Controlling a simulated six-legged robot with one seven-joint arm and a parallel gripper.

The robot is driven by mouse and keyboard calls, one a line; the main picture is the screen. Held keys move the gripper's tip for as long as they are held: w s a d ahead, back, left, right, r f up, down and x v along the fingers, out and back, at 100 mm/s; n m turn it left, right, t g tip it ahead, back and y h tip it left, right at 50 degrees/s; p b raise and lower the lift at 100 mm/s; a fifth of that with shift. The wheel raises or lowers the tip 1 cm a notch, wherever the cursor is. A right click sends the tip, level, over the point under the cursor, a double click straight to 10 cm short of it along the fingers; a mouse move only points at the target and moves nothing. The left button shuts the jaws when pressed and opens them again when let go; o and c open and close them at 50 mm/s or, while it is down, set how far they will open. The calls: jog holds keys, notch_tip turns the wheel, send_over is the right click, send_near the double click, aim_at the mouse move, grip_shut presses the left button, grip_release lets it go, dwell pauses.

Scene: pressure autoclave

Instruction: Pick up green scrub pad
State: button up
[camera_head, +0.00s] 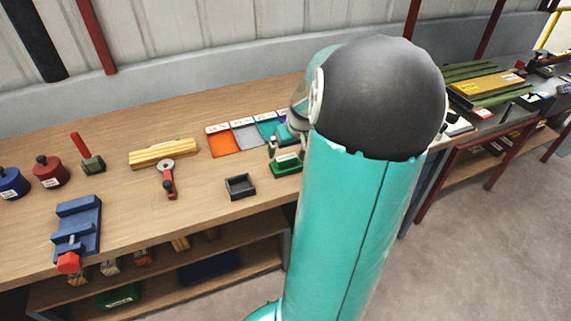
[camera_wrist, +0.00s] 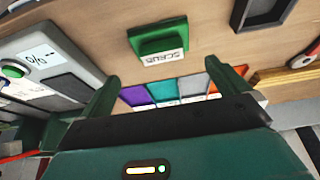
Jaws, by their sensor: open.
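The green scrub pad (camera_wrist: 160,34) lies on the wooden bench, with a white label reading SCRUB on one side. In the wrist view it sits at the top middle, beyond the fingertips and between their lines. In the head view the scrub pad (camera_head: 285,168) shows just left of my teal arm. My gripper (camera_wrist: 165,78) is open and empty, its two dark green fingers apart and not touching the pad. In the head view my arm hides most of the gripper.
Colored labeled squares (camera_head: 238,138) lie behind the pad, near the arm. A small dark tray (camera_head: 240,186) is left of the pad. A grey device with a green button (camera_wrist: 40,65) stands at left in the wrist view. Bare bench surrounds the pad's front.

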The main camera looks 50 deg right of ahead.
aim_at(286, 157)
jog(key=x, duration=0.8)
jog(key=shift+w+a, duration=0.1)
jog(key=shift+w, duration=0.05)
jog(key=c, duration=0.8)
jog(key=shift+o, duration=0.2)
jog(key=shift+r, duration=0.5)
notch_tip(286, 157, up, 2)
jog(key=shift+r, duration=0.2)
jog(key=s+a+r, duration=0.7)
jog(key=a+r, duration=0.2)
jog(key=a, duration=0.3)
jog(key=shift+r, duration=0.3)
